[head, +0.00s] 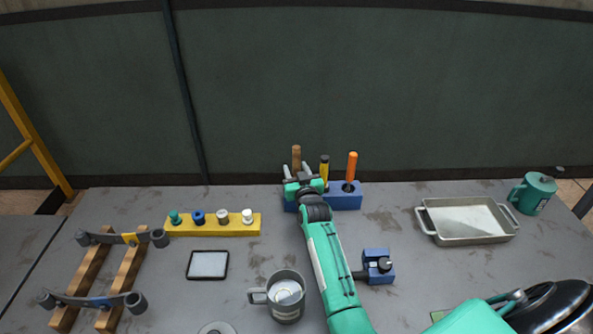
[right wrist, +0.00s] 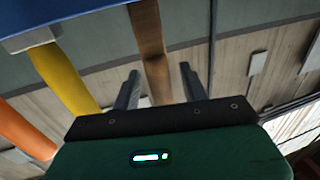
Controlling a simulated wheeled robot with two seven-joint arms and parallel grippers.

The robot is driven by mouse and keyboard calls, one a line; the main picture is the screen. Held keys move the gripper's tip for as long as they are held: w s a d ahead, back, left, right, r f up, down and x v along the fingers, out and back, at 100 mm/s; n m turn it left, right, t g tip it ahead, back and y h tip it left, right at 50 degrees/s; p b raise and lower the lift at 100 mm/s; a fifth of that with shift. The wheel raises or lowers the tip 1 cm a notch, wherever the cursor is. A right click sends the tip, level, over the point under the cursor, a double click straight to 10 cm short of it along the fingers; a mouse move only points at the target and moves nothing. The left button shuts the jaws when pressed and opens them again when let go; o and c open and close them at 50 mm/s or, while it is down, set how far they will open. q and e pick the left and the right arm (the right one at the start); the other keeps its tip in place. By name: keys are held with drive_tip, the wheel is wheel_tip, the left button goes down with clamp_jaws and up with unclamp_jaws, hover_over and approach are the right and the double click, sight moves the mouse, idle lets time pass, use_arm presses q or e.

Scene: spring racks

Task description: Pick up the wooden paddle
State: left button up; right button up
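The wooden paddle (head: 296,155) stands upright in the blue rack (head: 345,198), at its left end; only its brown handle shows above my gripper. My right gripper (head: 302,172) is at the paddle. In the right wrist view, the brown handle (right wrist: 150,45) passes between the two fingers (right wrist: 160,85) of my right gripper. The fingers are apart, with a gap showing on each side of the handle. The paddle's lower part is hidden in the head view. My left gripper is not in view.
A yellow-handled tool (head: 324,168) and an orange-handled tool (head: 351,168) stand in the same rack, right of the paddle. A yellow block with pegs (head: 213,229) lies to the left. A metal mug (head: 285,298) and a small blue fixture (head: 376,265) flank my forearm. A tray (head: 466,241) sits right.

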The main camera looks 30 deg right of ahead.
clamp_jaws()
